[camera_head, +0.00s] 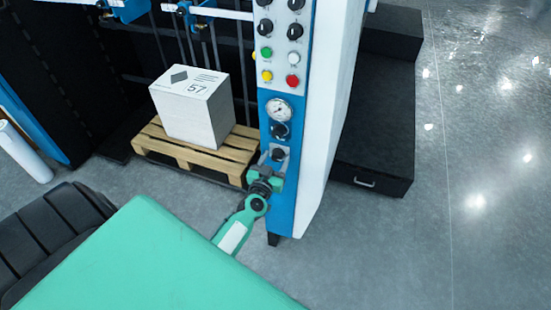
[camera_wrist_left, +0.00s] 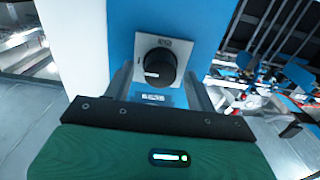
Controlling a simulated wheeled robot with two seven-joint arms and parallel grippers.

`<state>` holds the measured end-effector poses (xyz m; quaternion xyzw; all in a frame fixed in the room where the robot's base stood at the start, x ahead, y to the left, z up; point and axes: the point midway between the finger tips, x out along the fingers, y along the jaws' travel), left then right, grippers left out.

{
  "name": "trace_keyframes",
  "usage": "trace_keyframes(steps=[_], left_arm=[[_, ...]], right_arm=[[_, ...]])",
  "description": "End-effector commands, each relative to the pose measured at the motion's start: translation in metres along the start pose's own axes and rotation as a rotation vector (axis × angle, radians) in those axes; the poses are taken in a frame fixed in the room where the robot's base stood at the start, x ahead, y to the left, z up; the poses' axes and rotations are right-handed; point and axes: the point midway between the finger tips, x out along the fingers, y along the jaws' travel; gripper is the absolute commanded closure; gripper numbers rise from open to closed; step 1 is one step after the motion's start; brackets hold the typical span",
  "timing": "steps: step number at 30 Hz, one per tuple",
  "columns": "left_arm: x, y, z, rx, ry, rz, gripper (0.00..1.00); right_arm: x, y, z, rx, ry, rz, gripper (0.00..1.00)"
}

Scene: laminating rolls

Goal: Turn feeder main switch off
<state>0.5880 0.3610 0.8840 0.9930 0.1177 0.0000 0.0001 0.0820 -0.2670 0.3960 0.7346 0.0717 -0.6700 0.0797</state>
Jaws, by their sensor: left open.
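The feeder main switch is a black rotary knob on a grey square plate, low on the blue control panel (camera_head: 281,205). The knob (camera_wrist_left: 160,68) shows in the left wrist view with a white mark on its left side; it also shows in the head view (camera_head: 279,154). My left gripper (camera_wrist_left: 160,85) is open, with one finger on either side of the switch plate in that view. In the head view my left gripper (camera_head: 272,170) is right at the panel, just below the knob. Whether the fingers touch the knob cannot be told. My right gripper is not in view.
Above the switch are a pressure gauge (camera_head: 279,111), another black knob (camera_head: 280,130), and several coloured buttons and knobs. A wooden pallet (camera_head: 225,150) with a white box (camera_head: 197,112) stands left of the panel. Black steps (camera_head: 375,130) stand right; the floor beyond is clear.

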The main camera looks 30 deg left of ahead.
Motion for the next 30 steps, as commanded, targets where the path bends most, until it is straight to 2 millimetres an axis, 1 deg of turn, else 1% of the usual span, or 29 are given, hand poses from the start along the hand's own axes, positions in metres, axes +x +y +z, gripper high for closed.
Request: trace_keyframes(steps=[3, 11, 12, 14, 18, 26, 30], left_arm=[[0.0053, 0.0001, 0.0, 0.001, 0.0, 0.0, 0.43], [0.0061, 0.0002, 0.0002, 0.0, 0.0, 0.0, 0.43], [0.006, 0.0002, 0.0001, 0.0, 0.0, 0.0, 0.47], [0.006, 0.0002, 0.0002, 0.0, 0.0, 0.0, 0.59], [0.0059, 0.0002, 0.0002, 0.0, 0.0, 0.0, 0.86], [0.0058, 0.0001, 0.0001, -0.019, -0.001, 0.0, 0.87], [0.0057, 0.0, 0.0, -0.068, -0.001, 0.0, 0.87]], right_arm=[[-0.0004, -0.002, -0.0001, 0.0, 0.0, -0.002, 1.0], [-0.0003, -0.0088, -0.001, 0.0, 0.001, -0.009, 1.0], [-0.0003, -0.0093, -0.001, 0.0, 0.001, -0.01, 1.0], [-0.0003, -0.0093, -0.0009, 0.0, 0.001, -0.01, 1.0], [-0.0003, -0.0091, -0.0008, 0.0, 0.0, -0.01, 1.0], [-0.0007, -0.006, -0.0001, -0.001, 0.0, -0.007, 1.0], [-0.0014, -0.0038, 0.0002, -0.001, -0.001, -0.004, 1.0]])
